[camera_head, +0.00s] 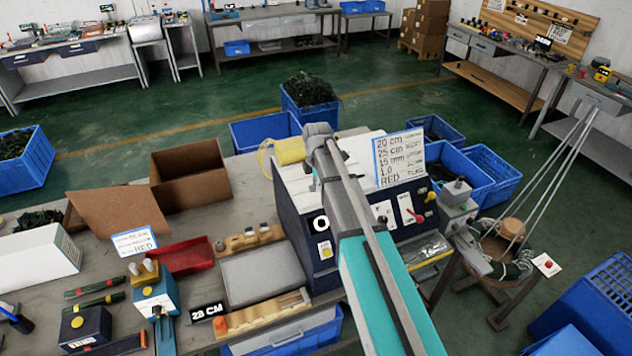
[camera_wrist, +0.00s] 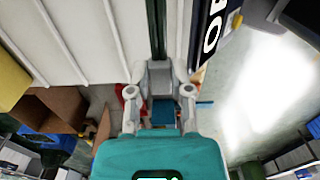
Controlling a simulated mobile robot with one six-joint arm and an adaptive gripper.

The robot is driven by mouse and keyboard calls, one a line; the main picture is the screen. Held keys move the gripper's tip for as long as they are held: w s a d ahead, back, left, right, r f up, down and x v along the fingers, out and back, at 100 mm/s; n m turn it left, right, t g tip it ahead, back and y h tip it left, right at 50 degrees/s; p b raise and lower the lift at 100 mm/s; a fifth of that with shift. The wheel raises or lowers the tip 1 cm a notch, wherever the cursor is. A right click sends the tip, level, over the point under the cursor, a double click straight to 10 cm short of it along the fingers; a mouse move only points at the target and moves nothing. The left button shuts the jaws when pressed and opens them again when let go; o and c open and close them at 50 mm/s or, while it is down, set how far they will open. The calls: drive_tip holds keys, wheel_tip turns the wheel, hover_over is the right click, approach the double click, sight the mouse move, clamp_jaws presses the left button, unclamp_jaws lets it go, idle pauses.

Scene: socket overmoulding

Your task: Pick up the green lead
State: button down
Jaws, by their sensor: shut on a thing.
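My gripper (camera_wrist: 160,72) shows in the wrist view below a pale, ribbed surface. Its two fingers are closed around a thin dark green lead (camera_wrist: 157,28). The lead runs from between the fingertips up to the top edge of the picture. Its other end is out of view or hidden by the gripper. In the head view my arm crosses in front of the dark blue machine (camera_head: 305,232), and neither the fingertips nor the held lead can be made out.
A cardboard box (camera_head: 188,180), a red tray (camera_head: 186,256) and a blue tool (camera_head: 155,290) stand on the bench left of the machine. A text sign (camera_head: 400,158) stands on the machine. A blue bin of dark green material (camera_head: 310,108) stands behind. A stand with coiled cable (camera_head: 512,262) is right.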

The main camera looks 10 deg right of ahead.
drive_tip(key=s+d+r+p, duration=0.1)
drive_tip(key=s+r+p, duration=0.6)
drive_tip(key=s, duration=0.5)
drive_tip(key=shift+s+r, duration=0.3)
drive_tip(key=shift+r, duration=0.35)
drive_tip(key=shift+f, duration=0.1)
